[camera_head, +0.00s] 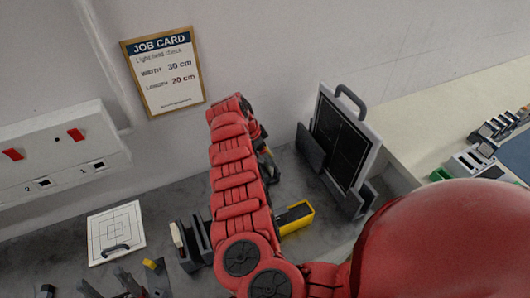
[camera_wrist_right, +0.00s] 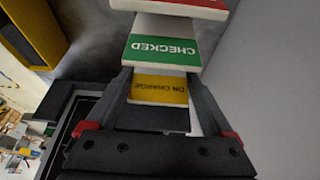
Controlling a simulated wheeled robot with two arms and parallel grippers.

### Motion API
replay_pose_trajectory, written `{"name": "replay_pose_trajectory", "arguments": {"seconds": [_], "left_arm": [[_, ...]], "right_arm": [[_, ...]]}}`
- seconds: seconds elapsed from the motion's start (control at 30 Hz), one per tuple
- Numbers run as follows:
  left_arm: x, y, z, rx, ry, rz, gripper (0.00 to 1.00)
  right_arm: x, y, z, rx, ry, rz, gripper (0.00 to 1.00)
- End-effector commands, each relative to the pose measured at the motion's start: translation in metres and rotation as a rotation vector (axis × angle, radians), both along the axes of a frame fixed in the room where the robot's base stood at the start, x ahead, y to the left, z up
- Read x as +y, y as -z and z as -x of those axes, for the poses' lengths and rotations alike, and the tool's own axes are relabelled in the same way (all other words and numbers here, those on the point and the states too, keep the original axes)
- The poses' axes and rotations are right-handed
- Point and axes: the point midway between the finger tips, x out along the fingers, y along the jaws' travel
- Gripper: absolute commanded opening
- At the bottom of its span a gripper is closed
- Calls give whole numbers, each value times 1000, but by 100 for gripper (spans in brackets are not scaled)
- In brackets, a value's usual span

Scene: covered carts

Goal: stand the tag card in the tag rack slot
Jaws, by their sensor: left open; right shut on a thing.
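In the right wrist view a yellow tag card reading ON CHARGE (camera_wrist_right: 160,90) sits between the fingers of my right gripper (camera_wrist_right: 158,78), which is shut on a tag card. In the head view my red right arm hides most of that gripper. Dark fingers of my left gripper (camera_head: 108,284) show at the bottom left, open.
A yellow bin (camera_head: 296,218) and a framed black panel in a dark stand (camera_head: 345,130) are right of the arm. A dark holder (camera_head: 192,246) and a white plate with a handle (camera_head: 116,232) lie left. A job card (camera_head: 164,75) hangs on the wall.

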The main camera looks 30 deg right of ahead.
Motion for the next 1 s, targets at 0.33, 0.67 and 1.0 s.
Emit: {"name": "replay_pose_trajectory", "arguments": {"seconds": [0.33, 0.67, 1.0], "left_arm": [[0, -1, 0, 0, 0, 0, 62], [0, 7, 0, 0, 0, 0, 62], [0, 35, 0, 0, 0, 0, 62]], "right_arm": [[0, 0, 0, 0, 0, 0, 100], [5, -10, -2, -2, -2, 0, 100], [30, -73, -4, -7, -1, 1, 100]]}}
